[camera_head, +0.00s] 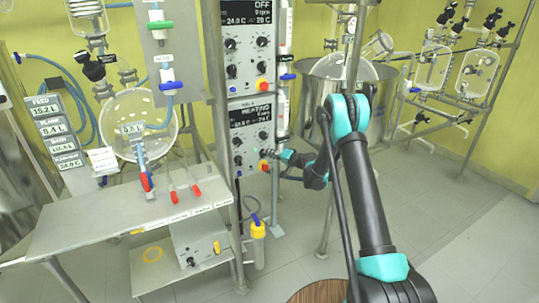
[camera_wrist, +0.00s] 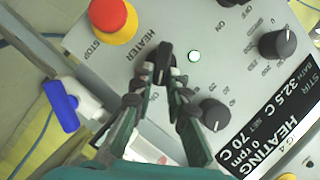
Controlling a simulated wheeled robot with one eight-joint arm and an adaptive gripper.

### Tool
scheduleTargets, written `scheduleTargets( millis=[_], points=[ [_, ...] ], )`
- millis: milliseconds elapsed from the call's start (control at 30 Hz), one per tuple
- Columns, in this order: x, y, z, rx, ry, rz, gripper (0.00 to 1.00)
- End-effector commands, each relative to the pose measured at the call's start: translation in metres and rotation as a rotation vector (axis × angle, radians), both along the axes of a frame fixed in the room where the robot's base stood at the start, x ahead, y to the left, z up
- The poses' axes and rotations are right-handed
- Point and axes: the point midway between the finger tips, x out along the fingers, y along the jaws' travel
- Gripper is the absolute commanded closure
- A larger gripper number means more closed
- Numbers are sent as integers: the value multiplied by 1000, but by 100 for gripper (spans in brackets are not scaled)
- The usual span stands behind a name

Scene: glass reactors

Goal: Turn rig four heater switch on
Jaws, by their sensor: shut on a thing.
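The heater switch (camera_wrist: 165,64) is a small black knob on the rig four control panel, beside the printed word HEATER in the wrist view. My gripper (camera_wrist: 166,84) is shut on this switch, with a fingertip on each side of it. A white-green indicator lamp (camera_wrist: 194,56) next to the switch is lit. The panel display (camera_wrist: 275,128) is marked G4 and reads HEATING, 0 rpm, 32.5 C and 70 C. In the head view the lower control box (camera_head: 237,160) also reads HEATING, and my gripper (camera_head: 274,154) is at its right side, where it hides the switch.
A red stop button (camera_wrist: 114,18) on a yellow base sits close to the switch. Black dials (camera_wrist: 278,43) lie on the other side. A blue-handled valve (camera_wrist: 60,95) is near the panel edge. A similar control box (camera_head: 247,80) sits above. A metal bench (camera_head: 110,215) stands left.

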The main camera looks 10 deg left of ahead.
Motion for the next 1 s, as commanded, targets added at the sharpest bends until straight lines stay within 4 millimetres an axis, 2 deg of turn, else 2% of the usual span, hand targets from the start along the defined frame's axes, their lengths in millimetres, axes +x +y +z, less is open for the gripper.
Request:
scheduleTargets(
  millis=[600,633,767,800,1000],
  points=[
    [1,-1,-1,36,24,-1,100],
    [1,-1,-1,35,23,-1,83],
    [0,-1,-1,35,23,-1,67],
    [0,-1,-1,35,23,-1,65],
    [0,0,-1,35,22,-1,65]
  ],
)
